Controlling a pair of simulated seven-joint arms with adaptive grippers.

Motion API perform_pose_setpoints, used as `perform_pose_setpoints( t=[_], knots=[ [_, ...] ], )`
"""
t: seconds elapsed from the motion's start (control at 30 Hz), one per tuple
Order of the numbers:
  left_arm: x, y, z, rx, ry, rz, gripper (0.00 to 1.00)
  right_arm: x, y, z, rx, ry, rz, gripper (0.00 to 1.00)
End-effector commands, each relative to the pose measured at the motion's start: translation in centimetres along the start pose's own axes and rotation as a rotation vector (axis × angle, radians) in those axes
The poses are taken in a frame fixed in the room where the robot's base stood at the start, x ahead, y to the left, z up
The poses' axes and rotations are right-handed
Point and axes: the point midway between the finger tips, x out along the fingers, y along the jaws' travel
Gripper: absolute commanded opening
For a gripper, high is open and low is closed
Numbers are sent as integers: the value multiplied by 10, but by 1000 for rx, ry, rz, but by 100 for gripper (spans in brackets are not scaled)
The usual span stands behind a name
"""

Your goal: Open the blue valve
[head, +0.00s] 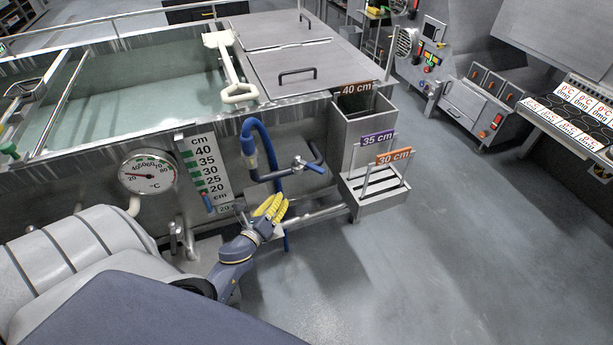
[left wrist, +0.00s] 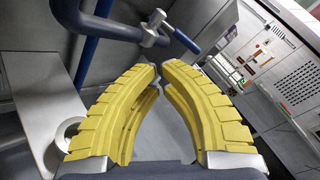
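The blue valve handle (head: 312,166) is a short blue lever on a pipe at the front of the steel tank, right of the blue hose. In the left wrist view the blue lever (left wrist: 187,41) sits at the top, tilted down to the right, beyond my fingertips. My left gripper (head: 272,205) has yellow ribbed fingers and is below and left of the lever, apart from it. In the wrist view the fingertips of the left gripper (left wrist: 160,68) nearly meet, with nothing between them. My right gripper is not in view.
A blue hose (head: 265,148) hangs close to the gripper, left of the lever. A steel rail (head: 318,215) runs below. A rack with 35 cm (head: 376,138) and 30 cm signs stands to the right. A gauge (head: 148,172) is left. The floor to the right is clear.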

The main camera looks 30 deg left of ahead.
Motion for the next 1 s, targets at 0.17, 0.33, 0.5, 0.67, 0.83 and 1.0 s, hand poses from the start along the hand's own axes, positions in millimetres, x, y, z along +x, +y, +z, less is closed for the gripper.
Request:
perform_pose_setpoints(
  t=[0.17,0.33,0.5,0.67,0.83,1.0],
  knots=[
    [0,-13,-8,343,22,-66,0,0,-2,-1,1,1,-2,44],
    [-1,-21,-12,575,22,-111,0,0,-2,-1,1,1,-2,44],
    [-2,-24,-14,699,16,-129,0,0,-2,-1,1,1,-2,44],
    [2,-25,-14,740,13,-130,0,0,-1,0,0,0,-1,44],
    [20,-28,-14,743,11,-132,0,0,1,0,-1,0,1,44],
    [50,-31,-16,742,11,-132,0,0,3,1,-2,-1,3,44]
  ],
)
